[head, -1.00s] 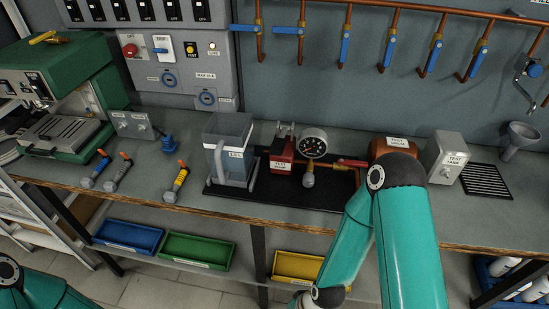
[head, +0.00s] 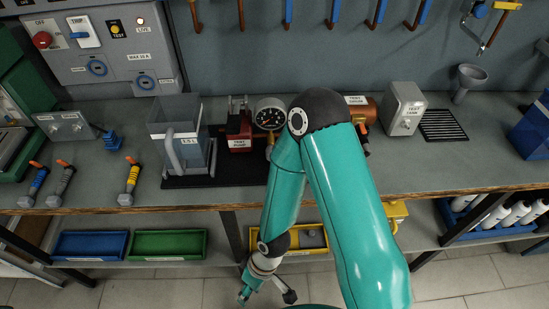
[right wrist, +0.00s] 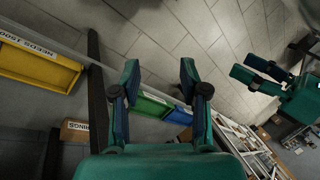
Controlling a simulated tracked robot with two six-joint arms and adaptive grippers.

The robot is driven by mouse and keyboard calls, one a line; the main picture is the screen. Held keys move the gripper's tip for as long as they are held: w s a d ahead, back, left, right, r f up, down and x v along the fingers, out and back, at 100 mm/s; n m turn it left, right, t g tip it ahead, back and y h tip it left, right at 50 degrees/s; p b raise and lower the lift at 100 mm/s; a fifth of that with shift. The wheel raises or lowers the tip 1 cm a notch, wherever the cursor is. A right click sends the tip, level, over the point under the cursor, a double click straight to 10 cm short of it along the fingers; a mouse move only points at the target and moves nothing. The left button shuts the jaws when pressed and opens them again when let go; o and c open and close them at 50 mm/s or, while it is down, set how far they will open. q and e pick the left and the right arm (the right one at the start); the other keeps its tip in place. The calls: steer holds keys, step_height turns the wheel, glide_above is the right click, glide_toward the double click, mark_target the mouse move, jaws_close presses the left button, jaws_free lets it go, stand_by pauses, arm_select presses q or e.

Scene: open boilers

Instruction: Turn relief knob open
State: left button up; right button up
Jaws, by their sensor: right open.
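The test rig stands on the bench: a clear water tank (head: 181,140), a red test pump (head: 239,135), a round pressure gauge (head: 269,113) and a copper-coloured test boiler (head: 358,105). My right arm covers the stretch between gauge and boiler, and I cannot make out a relief knob. My right gripper (head: 267,292) is below the bench edge, in front of the lower shelf, apart from the rig. In the right wrist view it (right wrist: 160,72) is open and empty. My left gripper (right wrist: 258,73) shows at the right of that view with its fingers apart.
A grey test tank box (head: 402,108), a drain grille (head: 444,125) and a funnel (head: 468,80) stand right of the boiler. Several torches or tools lie at the left. Blue (head: 90,245), green (head: 168,243) and yellow (right wrist: 38,66) bins sit below. The floor in front is clear.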

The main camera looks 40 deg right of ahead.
steer(key=w+d+r+n+t+h+b, duration=0.3)
steer(key=d+r+n+t+h+b, duration=0.1)
steer(key=r+n, duration=0.55)
steer(key=w+d+r+n+t+h+b, duration=0.3)
steer(key=d+r+n+t+h, duration=0.15)
steer(key=r+n, duration=0.45)
steer(key=w+d+r+n+t+h+b, duration=0.35)
steer(key=r+n, duration=0.35)
steer(key=n, duration=0.3)
steer(key=shift+g+h, duration=0.3)
steer(key=shift+h, duration=0.1)
steer(key=p+x, duration=0.3)
steer(key=x, duration=0.6)
steer(key=shift+w+d+p, duration=0.1)
steer(key=shift+d+p, duration=0.2)
steer(key=shift+p, duration=0.1)
steer(key=x, duration=0.6)
steer(key=shift+a+f, duration=0.2)
